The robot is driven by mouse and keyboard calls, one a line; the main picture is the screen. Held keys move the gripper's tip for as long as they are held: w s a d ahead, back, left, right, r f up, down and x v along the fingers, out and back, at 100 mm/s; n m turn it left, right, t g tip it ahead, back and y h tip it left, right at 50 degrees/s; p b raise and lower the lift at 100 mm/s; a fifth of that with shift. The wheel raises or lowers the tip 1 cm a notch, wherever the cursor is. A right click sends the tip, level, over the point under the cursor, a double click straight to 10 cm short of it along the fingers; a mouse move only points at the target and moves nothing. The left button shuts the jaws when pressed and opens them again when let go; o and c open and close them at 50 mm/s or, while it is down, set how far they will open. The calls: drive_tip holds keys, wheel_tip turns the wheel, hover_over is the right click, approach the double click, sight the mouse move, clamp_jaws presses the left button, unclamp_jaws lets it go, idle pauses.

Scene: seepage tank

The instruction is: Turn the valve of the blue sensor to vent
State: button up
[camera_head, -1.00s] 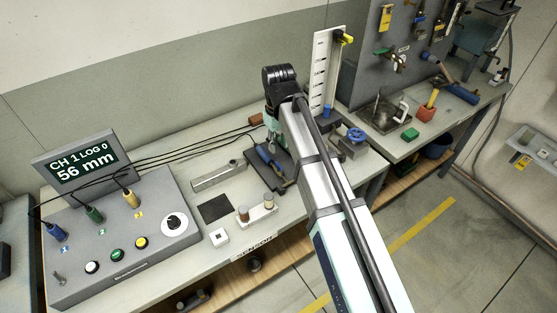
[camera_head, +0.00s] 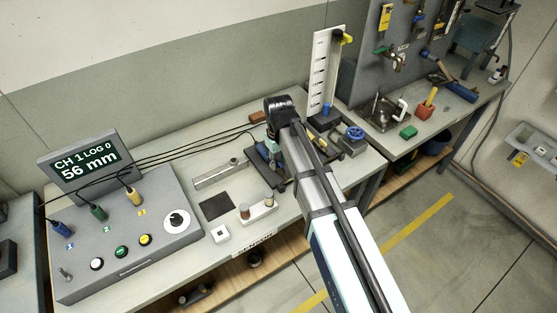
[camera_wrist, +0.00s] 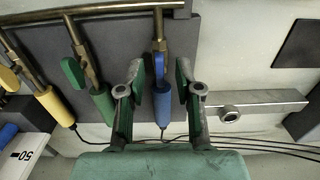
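The blue sensor (camera_wrist: 162,107) hangs from a brass manifold pipe (camera_wrist: 110,12) in the wrist view. Its blue valve handle (camera_wrist: 160,65) lies roughly in line with the sensor body. My gripper (camera_wrist: 159,78) is open, with one finger on each side of the blue handle and visible gaps on both sides. The green sensor (camera_wrist: 103,106) and its green handle (camera_wrist: 73,73) are just left of the left finger. The yellow sensor (camera_wrist: 55,106) and its yellow handle (camera_wrist: 9,79) are farther left. In the head view my arm hides much of this assembly.
A control box (camera_head: 125,240) with a display (camera_head: 80,162) reading "CH 1 LOG 0, 56 mm" stands on the left. A metal channel (camera_wrist: 255,103) lies right of the gripper. A white scale board (camera_head: 326,75) stands behind my arm. Black cables cross the bench.

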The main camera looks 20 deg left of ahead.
clamp_jaws()
drive_tip(key=shift+m, duration=0.4)
drive_tip(key=m, duration=0.6)
drive_tip(key=shift+b, duration=0.3)
drive_tip(key=m, duration=0.6)
drive_tip(key=shift+m, duration=0.3)
drive_tip(key=m, duration=0.5)
drive_tip(key=shift+m, duration=0.4)
unclamp_jaws()
